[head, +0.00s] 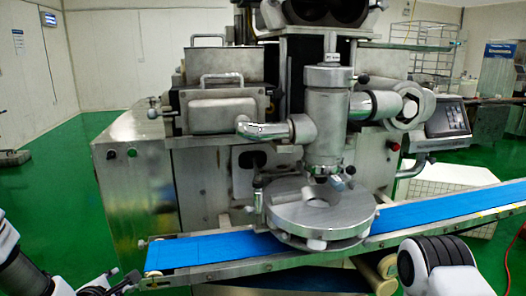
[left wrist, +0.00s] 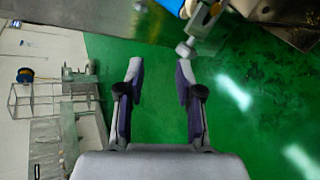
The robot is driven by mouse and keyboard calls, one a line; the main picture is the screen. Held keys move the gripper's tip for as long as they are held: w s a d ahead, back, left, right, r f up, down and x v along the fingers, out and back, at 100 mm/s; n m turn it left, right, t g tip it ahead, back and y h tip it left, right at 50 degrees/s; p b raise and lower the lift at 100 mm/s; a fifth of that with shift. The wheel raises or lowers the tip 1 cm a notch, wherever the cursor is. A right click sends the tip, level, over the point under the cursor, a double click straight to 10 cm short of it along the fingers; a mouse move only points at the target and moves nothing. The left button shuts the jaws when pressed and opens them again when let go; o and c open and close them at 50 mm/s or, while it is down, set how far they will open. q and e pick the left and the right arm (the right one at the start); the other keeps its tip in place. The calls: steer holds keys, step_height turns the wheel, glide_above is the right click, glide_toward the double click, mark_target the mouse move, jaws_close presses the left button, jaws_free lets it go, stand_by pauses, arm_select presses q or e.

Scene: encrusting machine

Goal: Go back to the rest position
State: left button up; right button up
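The encrusting machine (head: 225,140) stands in front of me, a large grey metal body with a vertical cylinder and a round disc (head: 320,210) above a blue conveyor belt (head: 200,250). My left gripper (head: 118,283) is at the bottom left of the head view, in front of the belt's left end and partly cut off by the frame edge. In the left wrist view my left gripper (left wrist: 159,70) has its two fingers apart, with nothing between them but green floor. Part of my right arm shows at the bottom right of the head view; its gripper is not seen.
A control screen (head: 446,117) sticks out on the machine's right side. The belt's metal frame crosses low in front of me. In the left wrist view, a metal rack (left wrist: 50,100) stands at the left.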

arm_select(q)
steer(key=s+d+f+m+g+h+p, duration=0.1)
steer(key=s+d+f+m+g+p, duration=0.2)
steer(key=s+f, duration=0.45)
steer(key=s+d+f+m+g+h+p, duration=0.1)
steer(key=s+d+f+m+g, duration=0.25)
steer(key=s+f, duration=0.4)
steer(key=s+d+f+m+g, duration=0.2)
steer(key=s+m, duration=0.6)
steer(key=m, duration=0.1)
steer(key=s+d+f+m+g+p, duration=0.1)
steer(key=s+d+f+m+g, duration=0.1)
steer(key=s+m, duration=0.7)
steer(key=shift+s+f+g, duration=0.3)
steer(key=shift+f+g, duration=0.15)
steer(key=shift+g, duration=0.4)
steer(key=shift+d, duration=0.15)
